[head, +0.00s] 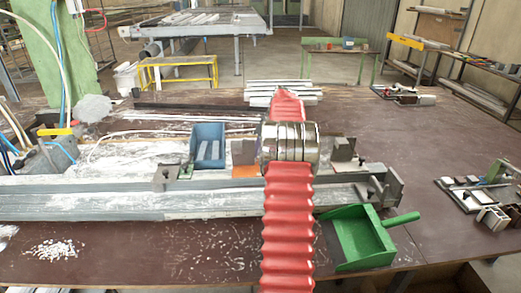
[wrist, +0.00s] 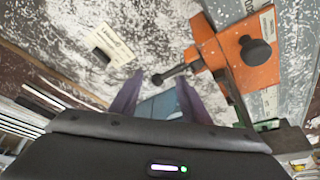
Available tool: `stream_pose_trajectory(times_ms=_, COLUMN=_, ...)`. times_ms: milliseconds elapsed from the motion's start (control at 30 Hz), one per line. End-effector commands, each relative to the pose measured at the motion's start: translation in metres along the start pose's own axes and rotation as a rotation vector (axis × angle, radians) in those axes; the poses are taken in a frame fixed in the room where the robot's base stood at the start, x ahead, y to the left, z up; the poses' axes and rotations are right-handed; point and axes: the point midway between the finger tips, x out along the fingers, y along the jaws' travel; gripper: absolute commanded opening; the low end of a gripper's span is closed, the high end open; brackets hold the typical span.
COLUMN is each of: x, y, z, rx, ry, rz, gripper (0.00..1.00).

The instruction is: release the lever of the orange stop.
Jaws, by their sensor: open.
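The orange stop (wrist: 240,55) lies right of centre in the wrist view, with a round black knob on top. Its dark lever (wrist: 172,73) sticks out to the left and ends in a small black ball. In the head view only a low orange part of the stop (head: 245,171) shows, beside my arm. My gripper (wrist: 159,80) is open. Its two purple-grey fingers point toward the lever, and the ball end appears between the fingertips. I cannot tell the depth or whether they touch.
A blue bin (head: 209,143) stands left of the orange stop. A grey clamp stop (head: 166,177) sits on the long rail (head: 100,203). A green dustpan (head: 352,238) lies front right, and white pellets (head: 52,250) front left.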

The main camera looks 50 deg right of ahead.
Motion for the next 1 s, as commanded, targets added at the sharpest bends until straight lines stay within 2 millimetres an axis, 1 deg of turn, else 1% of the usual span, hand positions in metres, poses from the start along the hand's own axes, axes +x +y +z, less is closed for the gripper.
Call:
stream_pose_trajectory(times_ms=233, x=0.0003, y=-0.0002, z=-0.0002, rx=0.000, ry=0.000, rz=0.000, gripper=0.42)
stream_pose_trajectory(times_ms=800, x=-0.0001, y=0.0004, z=0.0003, rx=0.000, ry=0.000, rz=0.001, gripper=0.02)
stream_pose_trajectory(times_ms=833, x=-0.0001, y=0.0005, z=0.0003, rx=0.000, ry=0.000, rz=0.001, gripper=0.00)
stream_pose_trajectory(times_ms=1000, x=-0.0002, y=0.0008, z=0.0005, rx=-0.001, ry=-0.001, rz=0.002, gripper=0.00)
